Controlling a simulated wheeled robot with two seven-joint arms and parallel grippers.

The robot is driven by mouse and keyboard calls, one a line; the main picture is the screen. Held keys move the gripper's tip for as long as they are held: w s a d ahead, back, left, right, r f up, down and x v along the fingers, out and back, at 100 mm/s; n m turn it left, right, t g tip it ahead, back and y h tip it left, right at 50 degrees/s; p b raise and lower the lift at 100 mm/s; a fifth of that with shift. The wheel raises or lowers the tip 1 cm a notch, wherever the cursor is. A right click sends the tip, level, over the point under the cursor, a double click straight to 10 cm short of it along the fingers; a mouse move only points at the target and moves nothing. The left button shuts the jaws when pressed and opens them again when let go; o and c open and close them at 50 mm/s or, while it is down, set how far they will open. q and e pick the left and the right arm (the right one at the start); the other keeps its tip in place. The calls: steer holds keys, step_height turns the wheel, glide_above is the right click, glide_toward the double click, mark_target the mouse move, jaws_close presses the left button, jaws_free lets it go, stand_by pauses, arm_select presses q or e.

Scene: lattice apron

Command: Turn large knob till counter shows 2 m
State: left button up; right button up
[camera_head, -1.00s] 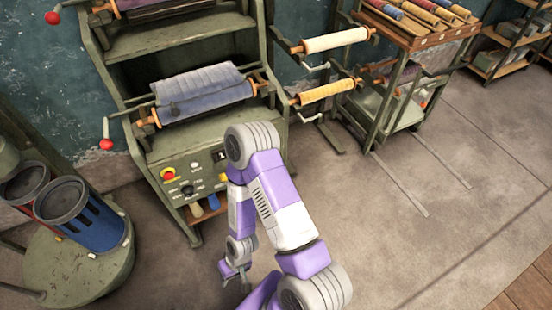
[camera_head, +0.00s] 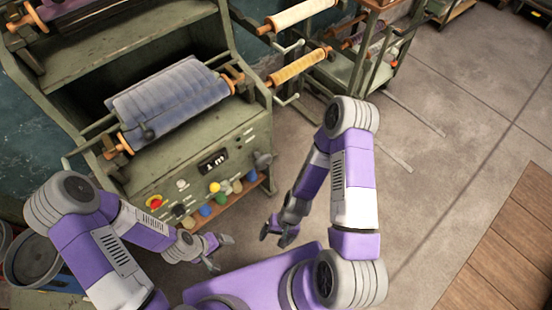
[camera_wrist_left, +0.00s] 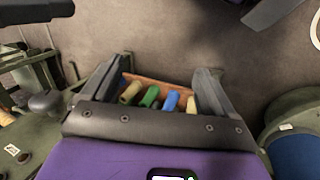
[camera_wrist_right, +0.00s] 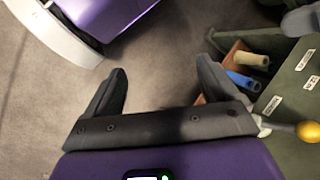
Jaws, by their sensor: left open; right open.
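The green machine's front panel (camera_head: 200,170) carries a small black counter (camera_head: 213,161) that reads 1 m. A large dark grey knob (camera_head: 263,160) sticks out at the panel's right end; a dark knob (camera_wrist_left: 45,103) at the left of the left wrist view looks like the same one. My left gripper (camera_head: 222,252) is open and empty, in front of and below the panel. My right gripper (camera_head: 275,237) is open and empty, below and apart from the large knob. Both grippers point downward, and neither touches the panel.
The panel also has a red button on yellow (camera_head: 155,202), a smaller black knob (camera_head: 180,210) and a yellow ball knob (camera_head: 214,187). Coloured rolls (camera_head: 220,197) lie on a low shelf under it. A blue-grey fabric roll (camera_head: 170,100) sits above.

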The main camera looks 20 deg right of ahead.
mark_target(266, 164)
arm_select(q)
steer(key=shift+o, duration=0.8)
steer(key=shift+s, duration=0.15)
arm_select(e)
steer(key=shift+o, duration=0.8)
steer(key=s+a+m+g+y, duration=0.1)
steer(key=m, duration=0.1)
steer(key=s+a+f+m+g+y, duration=0.1)
steer(key=a+m+y, duration=0.1)
steer(key=shift+s+f+m, duration=0.1)
steer(key=shift+s+m, duration=0.1)
steer(key=shift+m, duration=0.2)
steer(key=w+a+r+m+t+y, duration=0.2)
steer(key=w+a+m+t+y, duration=0.25)
steer(key=w+m+y, duration=0.35)
steer(key=w+d+f+m+t+h, duration=0.2)
steer(key=w+d+m+t+h, duration=0.7)
steer(key=w+d+m+t, duration=0.75)
steer(key=shift+n, duration=0.45)
steer(key=x, duration=0.2)
steer(key=b+x, duration=0.1)
steer(key=x, duration=0.2)
steer(key=b+x, duration=0.1)
steer(key=x, duration=0.1)
steer(key=shift+w+a+f, duration=0.15)
steer(key=shift+w+f, duration=0.15)
steer(key=shift+w, duration=0.05)
arm_select(q)
step_height(266, 164, down, 2)
steer(key=shift+f, duration=0.25)
